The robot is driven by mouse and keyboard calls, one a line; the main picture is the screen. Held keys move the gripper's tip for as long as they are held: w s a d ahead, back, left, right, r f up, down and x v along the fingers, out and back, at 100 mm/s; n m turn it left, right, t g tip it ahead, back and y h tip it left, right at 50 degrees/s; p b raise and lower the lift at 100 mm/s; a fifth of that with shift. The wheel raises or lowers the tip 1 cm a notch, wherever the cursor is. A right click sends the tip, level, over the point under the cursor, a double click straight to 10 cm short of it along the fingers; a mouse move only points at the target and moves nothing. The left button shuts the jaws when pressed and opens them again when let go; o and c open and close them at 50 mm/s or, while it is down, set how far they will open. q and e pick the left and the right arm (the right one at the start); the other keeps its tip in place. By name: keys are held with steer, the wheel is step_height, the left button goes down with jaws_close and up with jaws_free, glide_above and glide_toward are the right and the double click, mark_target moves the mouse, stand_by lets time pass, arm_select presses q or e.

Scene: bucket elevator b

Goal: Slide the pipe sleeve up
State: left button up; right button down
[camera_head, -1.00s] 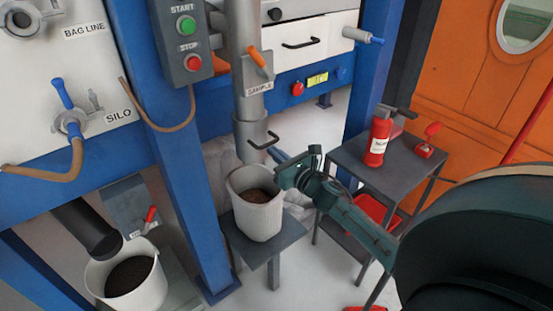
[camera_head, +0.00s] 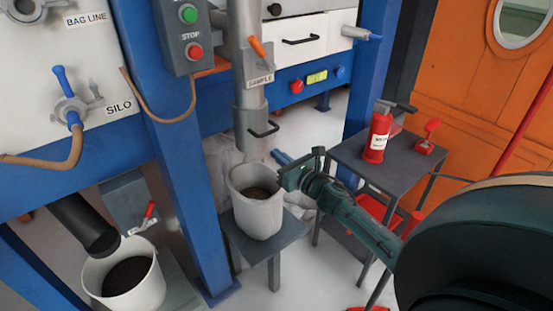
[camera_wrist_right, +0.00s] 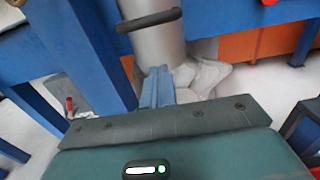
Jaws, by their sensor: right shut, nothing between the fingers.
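The pipe sleeve (camera_head: 250,120) is a grey metal cylinder around the lower end of the vertical pipe (camera_head: 245,40), with a dark bar handle (camera_head: 263,131) on its front. The sleeve and handle (camera_wrist_right: 150,20) also show in the right wrist view. My right gripper (camera_head: 276,153) is shut and empty, its blue fingers just below and to the right of the handle. In the wrist view the fingers (camera_wrist_right: 158,72) point at the sleeve below the handle; whether they touch it I cannot tell. My left gripper is out of view.
A white bucket (camera_head: 257,212) with dark material stands under the sleeve on a grey stand (camera_head: 288,226). A blue post (camera_head: 180,150) stands left. A small table (camera_head: 350,158) with a red extinguisher (camera_head: 377,138) is right. Another bucket (camera_head: 157,289) stands lower left.

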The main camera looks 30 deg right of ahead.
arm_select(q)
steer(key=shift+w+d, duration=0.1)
arm_select(e)
steer(key=s, duration=0.9)
steer(key=shift+s+d, duration=0.4)
steer(key=shift+d, duration=0.05)
